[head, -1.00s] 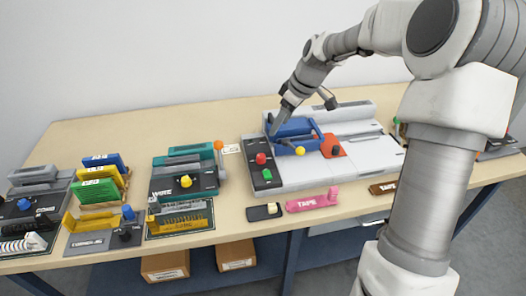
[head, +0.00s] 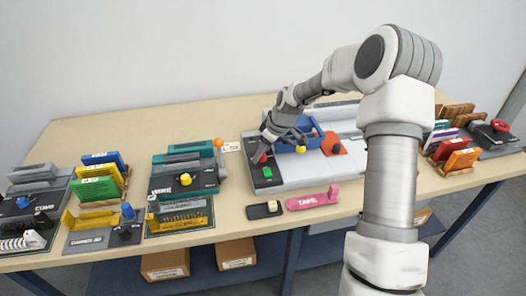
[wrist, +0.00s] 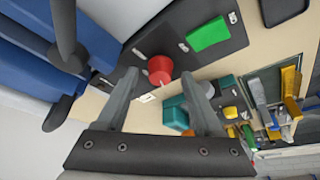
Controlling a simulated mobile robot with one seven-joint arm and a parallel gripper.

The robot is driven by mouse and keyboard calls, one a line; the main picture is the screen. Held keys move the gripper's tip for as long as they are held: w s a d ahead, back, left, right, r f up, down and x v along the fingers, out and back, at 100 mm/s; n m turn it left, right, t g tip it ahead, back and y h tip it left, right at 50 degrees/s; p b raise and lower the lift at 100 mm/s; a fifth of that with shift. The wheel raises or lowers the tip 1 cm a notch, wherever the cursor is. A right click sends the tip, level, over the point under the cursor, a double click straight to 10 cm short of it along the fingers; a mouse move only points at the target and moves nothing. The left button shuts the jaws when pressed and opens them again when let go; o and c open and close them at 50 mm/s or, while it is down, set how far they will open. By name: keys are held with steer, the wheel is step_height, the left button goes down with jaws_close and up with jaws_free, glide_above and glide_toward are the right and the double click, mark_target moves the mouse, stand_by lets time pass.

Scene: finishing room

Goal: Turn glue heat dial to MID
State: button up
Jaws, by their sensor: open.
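A red dial (head: 260,157) sits on the black control panel (head: 253,168) at the left end of a grey machine (head: 300,174). A green button (head: 267,172) is on the same panel. My gripper (head: 267,148) is at the red dial in the head view and partly covers it. In the wrist view, the red dial (wrist: 160,68) shows between the tips of my open gripper (wrist: 160,80), with the green button (wrist: 208,35) beyond. I cannot tell whether the fingers touch the dial. MID markings and the dial's setting are not readable.
A blue carriage (head: 312,132) with a yellow knob (head: 300,149) stands close to the right of my gripper. A teal machine (head: 185,172) is to the left.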

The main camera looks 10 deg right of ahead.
jaws_close()
stand_by(0.3)
steer(key=shift+m+b, duration=0.3)
steer(key=shift+b, duration=0.05)
steer(key=m+h+b, duration=0.1)
steer(key=m+b, duration=0.1)
steer(key=shift+a+f+m+t, duration=0.1)
steer(key=shift+a+m+t, duration=0.05)
steer(key=shift+m+t, duration=0.25)
steer(key=m+h+b, duration=0.1)
steer(key=m, duration=0.2)
steer(key=shift+a+m+t, duration=0.15)
steer(key=shift+m+t, duration=0.15)
steer(key=m+h+b, duration=0.1)
steer(key=m, duration=0.2)
steer(key=shift+a+h, duration=0.1)
steer(key=shift+h, duration=0.3)
steer(key=shift+m+h, duration=0.6)
steer(key=shift+m, duration=1.2)
steer(key=shift+s, duration=0.1)
